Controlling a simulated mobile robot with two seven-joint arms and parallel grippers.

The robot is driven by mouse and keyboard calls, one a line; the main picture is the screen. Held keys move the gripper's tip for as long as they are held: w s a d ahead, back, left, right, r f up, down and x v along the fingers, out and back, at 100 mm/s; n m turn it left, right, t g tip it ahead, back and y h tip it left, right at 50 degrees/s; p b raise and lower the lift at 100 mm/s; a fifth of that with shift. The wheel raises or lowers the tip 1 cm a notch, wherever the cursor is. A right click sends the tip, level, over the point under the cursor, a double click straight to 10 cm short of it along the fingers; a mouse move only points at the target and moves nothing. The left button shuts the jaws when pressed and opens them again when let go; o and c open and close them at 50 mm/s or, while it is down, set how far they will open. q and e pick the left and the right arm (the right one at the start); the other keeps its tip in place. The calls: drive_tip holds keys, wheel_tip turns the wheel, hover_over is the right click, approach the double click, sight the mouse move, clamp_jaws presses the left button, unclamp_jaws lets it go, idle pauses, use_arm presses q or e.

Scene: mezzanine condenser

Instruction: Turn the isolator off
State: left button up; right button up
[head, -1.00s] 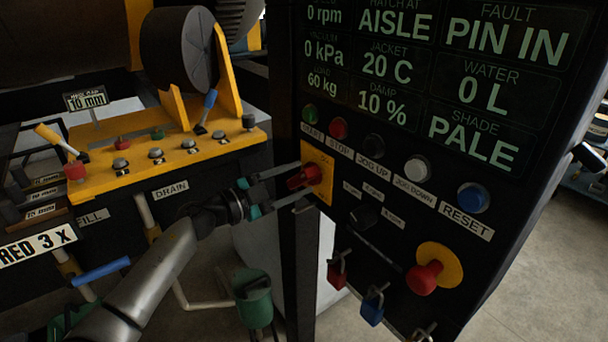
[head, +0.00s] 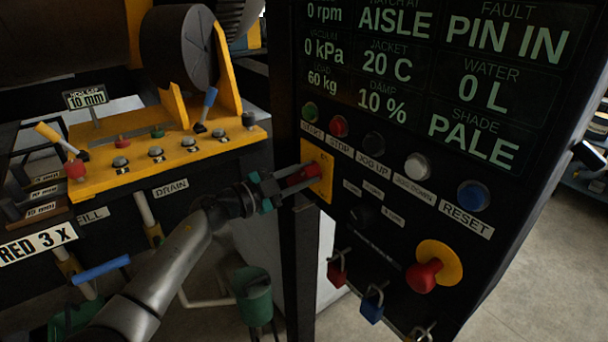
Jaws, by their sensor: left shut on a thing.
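The isolator is a red handle (head: 299,177) on a yellow plate (head: 325,172), at the left edge of the black control panel in the head view. My left gripper (head: 306,178) reaches in from the left with its fingers on both sides of the red handle and is shut on it. The fingers partly cover the handle, and the plate's markings are too small to read. My right gripper is not in view.
Push buttons run above and right of the isolator, including a green button (head: 309,112) and a blue button (head: 473,196). A red mushroom knob (head: 424,275) and hanging padlocks (head: 372,309) are below. A yellow-topped console (head: 190,150) stands left.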

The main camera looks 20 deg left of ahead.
use_arm(q)
clamp_jaws()
drive_tip(key=shift+m, duration=0.3)
drive_tip(key=m, duration=0.2)
drive_tip(key=shift+s+f+m, duration=0.1)
drive_tip(key=shift+f+m, duration=0.1)
drive_tip(key=shift+m, duration=0.2)
drive_tip(key=m, duration=0.1)
drive_tip(key=m+b, duration=0.1)
drive_tip(key=m, duration=0.1)
drive_tip(key=m+b, duration=0.1)
drive_tip(key=m, duration=0.1)
drive_tip(key=shift+d+f, duration=0.1)
drive_tip(key=shift+f, duration=0.2)
drive_tip(key=m, duration=0.1)
drive_tip(key=m+b, duration=0.1)
drive_tip(key=m, duration=0.1)
drive_tip(key=m+b, duration=0.1)
drive_tip(key=shift+f+m, duration=0.25)
drive_tip(key=shift+m, duration=0.15)
drive_tip(key=m+b, duration=0.3)
drive_tip(key=m, duration=0.1)
drive_tip(key=shift+f+m, duration=0.1)
drive_tip(key=shift+m, duration=0.2)
